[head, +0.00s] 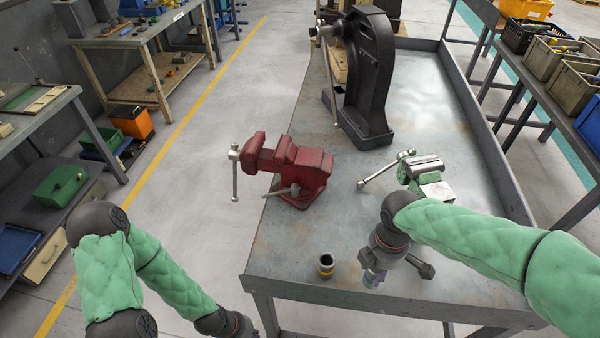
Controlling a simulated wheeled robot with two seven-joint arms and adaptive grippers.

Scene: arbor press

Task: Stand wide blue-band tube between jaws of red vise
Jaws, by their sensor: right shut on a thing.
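The red vise (295,170) is fixed at the left edge of the metal bench, its handle hanging at the left. The gap between its jaws is hard to make out from here. My right gripper (374,272) is over the front of the bench, to the right of and nearer than the red vise. It is shut on a small bluish tube (373,279), seemingly the blue-band tube, which is mostly hidden by the gripper. A dark tube with a yellowish band (326,266) stands upright on the bench, left of my right gripper. My left gripper is out of view below the picture.
A green vise (428,175) with a long handle stands behind my right wrist. A tall black arbor press (368,75) stands further back. The bench top (300,235) is clear between the red vise and the standing tube. A raised rim (485,130) runs along the right.

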